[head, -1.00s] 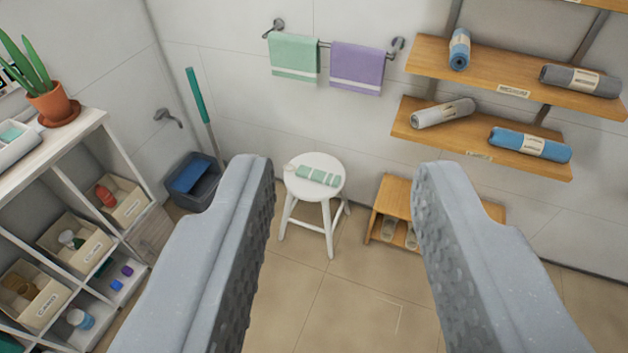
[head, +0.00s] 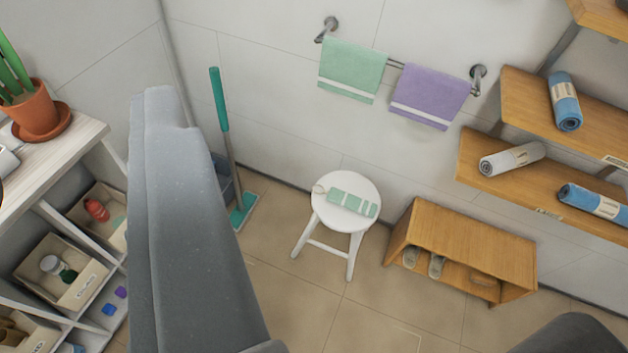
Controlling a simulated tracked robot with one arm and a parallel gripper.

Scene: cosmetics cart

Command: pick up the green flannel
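A small folded green flannel (head: 354,203) with pale stripes lies on the round seat of a white stool (head: 345,220) near the middle of the head view. A green towel (head: 352,69) with a white band also hangs on the wall rail. My gripper (head: 365,210) is open and empty. One large grey finger stands on the left, and only a dark grey rounded part shows at the bottom right corner. The stool and flannel show in the gap, well beyond the fingers and not touched.
A purple towel (head: 430,96) hangs beside the green one. A wooden shoe bench (head: 465,245) stands right of the stool, below shelves with rolled towels (head: 566,101). A teal-handled mop (head: 222,110) leans left of the stool. A white shelf unit (head: 50,170) stands at the left.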

